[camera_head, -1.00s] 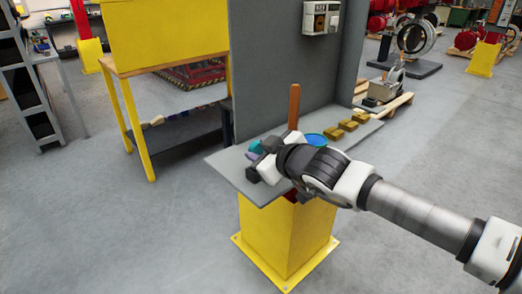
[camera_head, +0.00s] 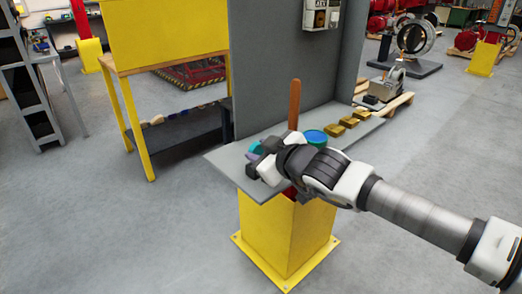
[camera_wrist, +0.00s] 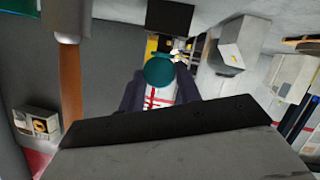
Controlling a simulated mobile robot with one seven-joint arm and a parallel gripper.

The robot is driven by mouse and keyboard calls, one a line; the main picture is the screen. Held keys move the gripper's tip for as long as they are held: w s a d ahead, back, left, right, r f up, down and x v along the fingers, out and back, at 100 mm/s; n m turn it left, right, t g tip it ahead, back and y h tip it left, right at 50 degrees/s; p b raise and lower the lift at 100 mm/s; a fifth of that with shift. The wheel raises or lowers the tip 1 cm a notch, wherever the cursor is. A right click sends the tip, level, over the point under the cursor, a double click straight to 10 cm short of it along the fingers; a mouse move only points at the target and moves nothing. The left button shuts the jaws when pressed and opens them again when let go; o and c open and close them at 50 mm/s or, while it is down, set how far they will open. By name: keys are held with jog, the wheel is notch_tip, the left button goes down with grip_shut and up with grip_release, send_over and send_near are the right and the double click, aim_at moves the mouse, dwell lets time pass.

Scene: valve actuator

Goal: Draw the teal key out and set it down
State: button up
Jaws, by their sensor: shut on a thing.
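The teal key (camera_wrist: 158,70) shows in the wrist view as a rounded teal piece between the dark fingers of my gripper (camera_wrist: 158,88). In the head view a small teal patch (camera_head: 255,147) shows beside my gripper (camera_head: 262,162), over the left part of the grey shelf (camera_head: 228,166). My gripper is shut on the key. The key's lower part is hidden, and I cannot tell whether it still sits in anything.
A brown upright handle (camera_head: 294,105) stands behind my gripper. A round blue-teal thing (camera_head: 316,136) and several brass blocks (camera_head: 362,113) lie to the right on the shelf. A grey panel (camera_head: 285,75) rises behind. The shelf's front left corner looks bare.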

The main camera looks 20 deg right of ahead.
jog(key=shift+f+b, duration=0.85)
jog(key=shift+f, duration=0.05)
jog(key=o, duration=1.2)
jog(key=shift+c, duration=0.2)
